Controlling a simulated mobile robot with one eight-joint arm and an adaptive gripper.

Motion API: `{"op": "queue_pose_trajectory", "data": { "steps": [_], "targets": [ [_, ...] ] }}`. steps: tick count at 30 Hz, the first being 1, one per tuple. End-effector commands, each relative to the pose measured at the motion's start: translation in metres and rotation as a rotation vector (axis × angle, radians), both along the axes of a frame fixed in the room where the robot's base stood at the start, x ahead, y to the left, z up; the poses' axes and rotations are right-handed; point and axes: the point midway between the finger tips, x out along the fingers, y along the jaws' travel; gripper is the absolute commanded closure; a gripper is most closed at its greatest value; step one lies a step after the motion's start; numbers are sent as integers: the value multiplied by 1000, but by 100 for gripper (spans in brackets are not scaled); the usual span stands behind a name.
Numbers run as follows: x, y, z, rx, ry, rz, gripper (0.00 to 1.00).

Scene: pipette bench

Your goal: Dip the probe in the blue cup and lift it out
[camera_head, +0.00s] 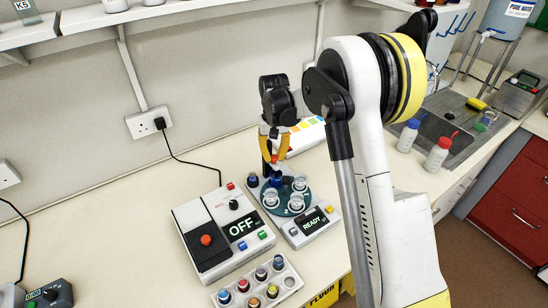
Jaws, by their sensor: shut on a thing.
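My gripper (274,155) is above a round teal carousel (283,208), with its yellow fingers pointing down. It is shut on the probe (274,159), of which only a small red part shows between the fingertips. The rest of the probe is too small to make out. Several clear cups (296,203) stand on the carousel. A dark blue item (276,179), which may be the blue cup, stands at its back below the gripper. Another dark blue item (252,181) is at the back left. I cannot tell whether the probe touches any cup.
A device reading OFF (212,245) stands left of the carousel. A small READY unit (315,226) is at its front right. A rack with several coloured caps (283,268) is in front.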

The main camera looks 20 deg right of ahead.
Motion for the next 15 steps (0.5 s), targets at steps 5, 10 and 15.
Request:
{"op": "queue_pose_trajectory", "data": {
  "steps": [5, 10, 15],
  "targets": [
    [0, 0, 37, 0, -2, 0, 100],
    [0, 0, 51, 0, -2, 0, 100],
    [0, 0, 50, 0, -2, 0, 100]
  ]
}}
